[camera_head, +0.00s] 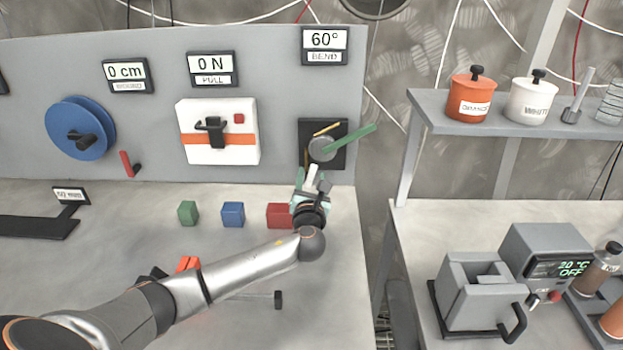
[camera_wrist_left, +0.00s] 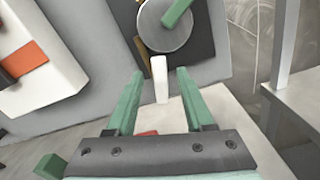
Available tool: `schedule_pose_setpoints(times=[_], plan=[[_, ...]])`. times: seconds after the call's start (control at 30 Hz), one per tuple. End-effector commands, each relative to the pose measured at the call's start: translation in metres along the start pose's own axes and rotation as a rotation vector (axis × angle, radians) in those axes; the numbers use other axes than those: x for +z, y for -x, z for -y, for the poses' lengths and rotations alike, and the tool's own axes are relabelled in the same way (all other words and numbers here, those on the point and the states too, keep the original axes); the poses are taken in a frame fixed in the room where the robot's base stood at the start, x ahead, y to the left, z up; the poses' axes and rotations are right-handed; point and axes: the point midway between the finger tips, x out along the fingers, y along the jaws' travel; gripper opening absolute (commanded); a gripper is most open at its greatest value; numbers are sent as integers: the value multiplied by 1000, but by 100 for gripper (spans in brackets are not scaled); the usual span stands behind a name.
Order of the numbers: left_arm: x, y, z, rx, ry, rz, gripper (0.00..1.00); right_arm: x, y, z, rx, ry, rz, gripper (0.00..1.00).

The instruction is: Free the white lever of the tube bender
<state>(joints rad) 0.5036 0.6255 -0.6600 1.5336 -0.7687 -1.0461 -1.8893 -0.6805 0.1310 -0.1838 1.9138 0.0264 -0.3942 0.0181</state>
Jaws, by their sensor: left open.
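The tube bender (camera_head: 338,158) is a black plate on the upright panel with a round grey disc (camera_head: 322,149), a green bar (camera_head: 350,138) slanting up right and a yellow strip. Its white lever (camera_head: 310,174) hangs down below the disc. It also shows in the left wrist view as a white lever (camera_wrist_left: 160,80). My left gripper (camera_head: 311,183) is open in front of the lever. In the left wrist view the lever lies between its green fingers, with a gap showing on each side. Contact cannot be told. My right gripper is in no view.
A display (camera_head: 325,45) above the bender reads 60° BEND. Green (camera_head: 188,213), blue (camera_head: 232,214) and red (camera_head: 280,215) blocks stand on the bench below. A white box (camera_head: 218,132) with a handle is left of the bender. A shelf (camera_head: 520,120) stands at right.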

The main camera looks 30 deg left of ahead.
Motion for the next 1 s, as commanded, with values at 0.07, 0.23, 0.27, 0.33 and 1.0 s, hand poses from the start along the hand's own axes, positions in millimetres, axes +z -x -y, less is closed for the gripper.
schedule_pose_setpoints(times=[0.07,0.23,0.27,0.33,1.0], plan=[[0,0,0,0,0,0,52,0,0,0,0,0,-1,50],[0,0,0,0,0,0,38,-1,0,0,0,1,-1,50],[0,0,0,0,0,0,34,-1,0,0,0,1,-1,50],[0,0,0,0,0,0,27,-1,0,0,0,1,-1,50],[0,1,-1,0,24,-1,0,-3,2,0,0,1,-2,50]])
